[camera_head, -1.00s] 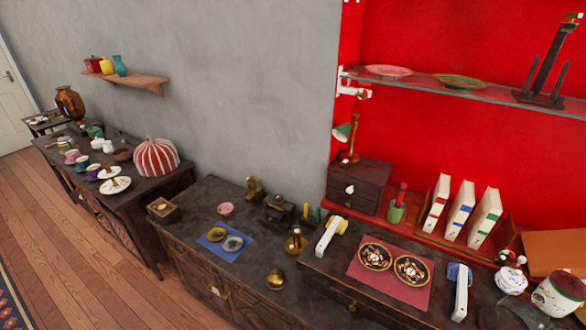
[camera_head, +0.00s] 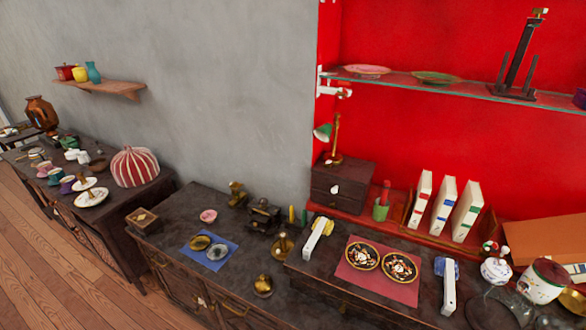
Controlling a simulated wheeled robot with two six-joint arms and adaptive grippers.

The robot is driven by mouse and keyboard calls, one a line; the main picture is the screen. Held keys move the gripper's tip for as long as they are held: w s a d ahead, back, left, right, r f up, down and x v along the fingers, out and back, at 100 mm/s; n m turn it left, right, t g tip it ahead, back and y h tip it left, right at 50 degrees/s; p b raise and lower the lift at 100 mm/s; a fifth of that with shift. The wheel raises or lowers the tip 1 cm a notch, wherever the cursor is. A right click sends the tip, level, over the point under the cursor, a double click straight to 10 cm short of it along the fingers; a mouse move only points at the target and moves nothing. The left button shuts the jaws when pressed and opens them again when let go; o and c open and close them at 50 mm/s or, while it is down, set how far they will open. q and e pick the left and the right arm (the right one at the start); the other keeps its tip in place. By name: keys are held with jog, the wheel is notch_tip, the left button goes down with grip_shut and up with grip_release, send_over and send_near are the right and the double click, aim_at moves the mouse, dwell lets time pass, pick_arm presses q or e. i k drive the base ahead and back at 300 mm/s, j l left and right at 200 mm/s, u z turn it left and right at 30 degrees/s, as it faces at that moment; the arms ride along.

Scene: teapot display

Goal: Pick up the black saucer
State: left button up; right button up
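Two round black dishes with gold rims and a floral pattern lie side by side on a dark red mat (camera_head: 375,288) in the camera_head view. They are the left black dish (camera_head: 362,256) and the right black dish (camera_head: 400,267). A small dark grey saucer (camera_head: 217,253) lies on a blue mat (camera_head: 222,264) on the cabinet to the left, beside a yellowish-brown saucer (camera_head: 200,243). I cannot tell which of these is the black saucer. Neither of my grippers is in view.
White elongated items (camera_head: 449,288) stand on either side of the red mat. A brass pot (camera_head: 262,287) stands at the cabinet's front. A glass shelf (camera_head: 455,88) overhangs the back.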

aim_at(401, 269)
jog(key=z, duration=1.15)
